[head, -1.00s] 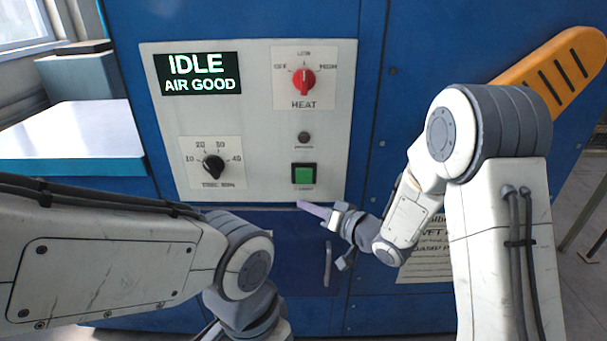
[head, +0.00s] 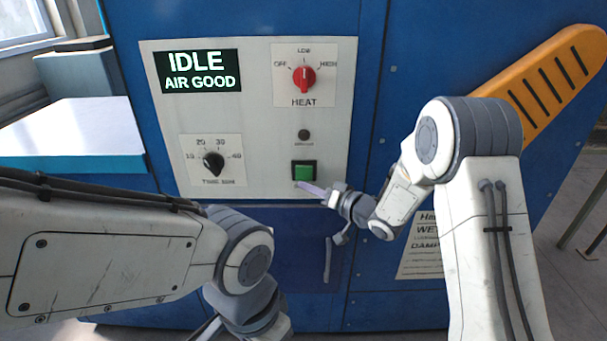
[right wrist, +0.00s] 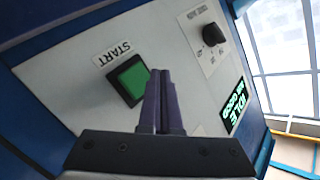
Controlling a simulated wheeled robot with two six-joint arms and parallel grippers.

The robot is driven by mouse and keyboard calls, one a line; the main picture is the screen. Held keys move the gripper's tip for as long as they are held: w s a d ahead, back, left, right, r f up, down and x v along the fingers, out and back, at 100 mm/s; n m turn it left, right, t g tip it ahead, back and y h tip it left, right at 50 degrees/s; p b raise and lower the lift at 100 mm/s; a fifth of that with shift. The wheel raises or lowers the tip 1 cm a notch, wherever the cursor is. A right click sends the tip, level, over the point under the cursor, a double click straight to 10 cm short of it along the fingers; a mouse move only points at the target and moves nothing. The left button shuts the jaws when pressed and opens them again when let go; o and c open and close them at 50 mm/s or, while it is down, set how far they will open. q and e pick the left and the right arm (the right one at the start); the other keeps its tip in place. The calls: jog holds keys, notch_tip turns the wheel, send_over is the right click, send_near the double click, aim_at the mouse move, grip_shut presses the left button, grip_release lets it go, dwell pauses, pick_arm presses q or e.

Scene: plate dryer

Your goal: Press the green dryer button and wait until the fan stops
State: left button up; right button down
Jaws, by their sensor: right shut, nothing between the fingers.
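The green dryer button (head: 304,172) sits in a black square frame low on the pale control panel (head: 255,125). It also shows in the right wrist view (right wrist: 131,79), with the word START beside it. My right gripper (head: 308,189) is shut and empty, its purple fingertips just below the button in the head view. In the right wrist view the fingertips (right wrist: 160,75) are beside the button's edge; I cannot tell whether they touch the panel. The display (head: 198,72) reads IDLE, AIR GOOD. My left arm is at the lower left; its fingertips are out of sight.
A red HEAT knob (head: 304,78) points up toward LOW. A black time knob (head: 213,163) is at the panel's lower left. A dark indicator (head: 304,135) sits above the button. A door handle (head: 328,260) is below the panel. An orange slotted part (head: 550,85) is at right.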

aim_at(299, 174)
jog(key=shift+w, duration=1.4)
jog(key=shift+p, duration=0.35)
dwell(0.7)
jog(key=shift+w, duration=0.4)
jog(key=shift+w, duration=0.5)
dwell(0.5)
dwell(0.3)
jog(key=shift+s, duration=0.95)
jog(key=shift+s, duration=2.5)
